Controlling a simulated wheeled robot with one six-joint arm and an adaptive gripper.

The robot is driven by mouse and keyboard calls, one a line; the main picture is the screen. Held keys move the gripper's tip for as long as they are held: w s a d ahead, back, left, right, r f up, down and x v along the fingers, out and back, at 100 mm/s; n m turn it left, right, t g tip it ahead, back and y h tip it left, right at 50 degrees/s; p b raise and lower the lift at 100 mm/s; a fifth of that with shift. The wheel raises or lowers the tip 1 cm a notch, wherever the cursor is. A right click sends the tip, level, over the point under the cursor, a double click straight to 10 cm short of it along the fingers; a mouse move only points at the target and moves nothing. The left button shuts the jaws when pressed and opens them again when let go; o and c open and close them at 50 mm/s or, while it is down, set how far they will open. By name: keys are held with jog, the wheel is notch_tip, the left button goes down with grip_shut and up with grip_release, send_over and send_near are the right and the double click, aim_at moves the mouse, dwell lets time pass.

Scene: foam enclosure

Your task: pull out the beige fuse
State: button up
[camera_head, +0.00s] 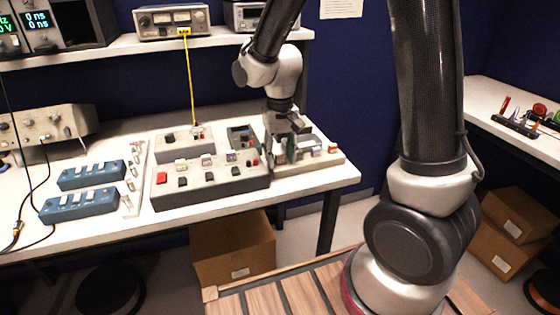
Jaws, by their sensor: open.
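A pale fuse board (318,160) lies at the right end of the workbench, with several small blocks standing on it. One block is orange-brown (333,149) and one is whitish (316,149). I cannot tell surely which block is the beige fuse; it may be partly hidden behind my gripper. My gripper (284,148) is open and points down over the left part of the board, low and close to the blocks there. Whether its fingers touch a block or stand around one is too small to tell.
A grey control box (212,187) with buttons stands directly left of the board. Blue switch blocks (90,175) lie further left. A yellow cable (190,85) hangs from the instrument (172,22) on the shelf. A cardboard box (233,248) sits under the bench.

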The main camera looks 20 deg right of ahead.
aim_at(280, 155)
jog(key=shift+c, duration=0.2)
dwell(0.4)
grip_shut()
jog(key=shift+r, duration=0.1)
jog(key=shift+r, duration=2.9)
